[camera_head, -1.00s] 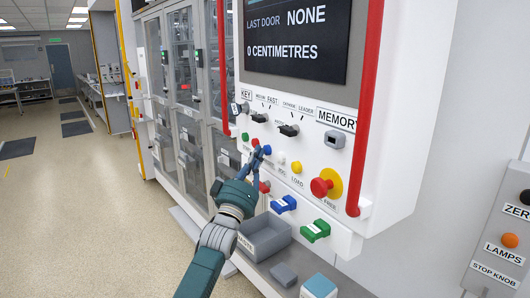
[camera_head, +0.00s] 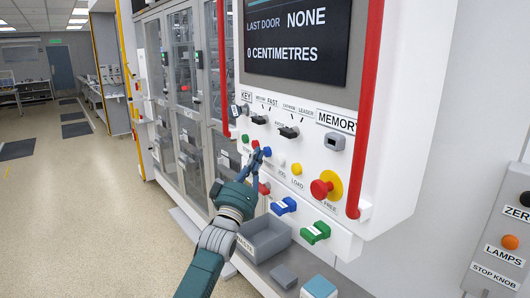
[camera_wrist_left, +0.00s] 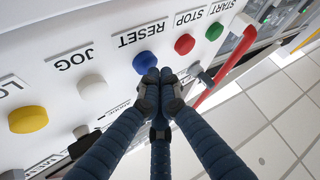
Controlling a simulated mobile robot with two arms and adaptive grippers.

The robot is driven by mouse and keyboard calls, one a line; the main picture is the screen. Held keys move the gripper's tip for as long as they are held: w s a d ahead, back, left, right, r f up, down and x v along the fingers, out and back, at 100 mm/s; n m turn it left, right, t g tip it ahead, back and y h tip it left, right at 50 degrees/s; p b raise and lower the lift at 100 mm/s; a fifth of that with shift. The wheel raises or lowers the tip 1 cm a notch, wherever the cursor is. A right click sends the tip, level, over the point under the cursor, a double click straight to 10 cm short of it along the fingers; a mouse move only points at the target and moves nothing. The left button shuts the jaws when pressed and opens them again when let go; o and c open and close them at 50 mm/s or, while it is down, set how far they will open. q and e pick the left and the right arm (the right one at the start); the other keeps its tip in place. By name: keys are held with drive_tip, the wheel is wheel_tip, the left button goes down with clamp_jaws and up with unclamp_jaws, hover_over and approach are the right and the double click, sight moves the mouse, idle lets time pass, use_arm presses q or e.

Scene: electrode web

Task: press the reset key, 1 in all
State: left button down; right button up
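The blue RESET key (camera_wrist_left: 144,63) is a round domed button on the white panel, with its RESET label beside it in the left wrist view. It also shows as a small blue spot at the fingertips in the head view (camera_head: 267,151). My left gripper (camera_wrist_left: 158,82) has its dark fingers drawn together, with nothing seen between them. Its tips are right beside the key and overlap its edge in the wrist view. I cannot tell whether they touch it. The left gripper also shows in the head view (camera_head: 259,154). My right gripper is not in view.
The red STOP key (camera_wrist_left: 185,44) and green START key (camera_wrist_left: 214,31) are on one side of RESET; the white JOG key (camera_wrist_left: 93,92) and yellow LOAD key (camera_wrist_left: 28,119) are on the other. A red mushroom knob (camera_head: 321,188), red rail (camera_head: 368,110) and grey bin (camera_head: 265,235) are nearby.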

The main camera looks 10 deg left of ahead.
use_arm(q)
drive_tip(key=shift+s+a, duration=0.35)
drive_tip(key=s+a+p, duration=0.2)
drive_tip(key=s+a, duration=0.1)
drive_tip(key=shift+s+a, duration=0.2)
drive_tip(key=shift+a, duration=0.1)
idle(0.7)
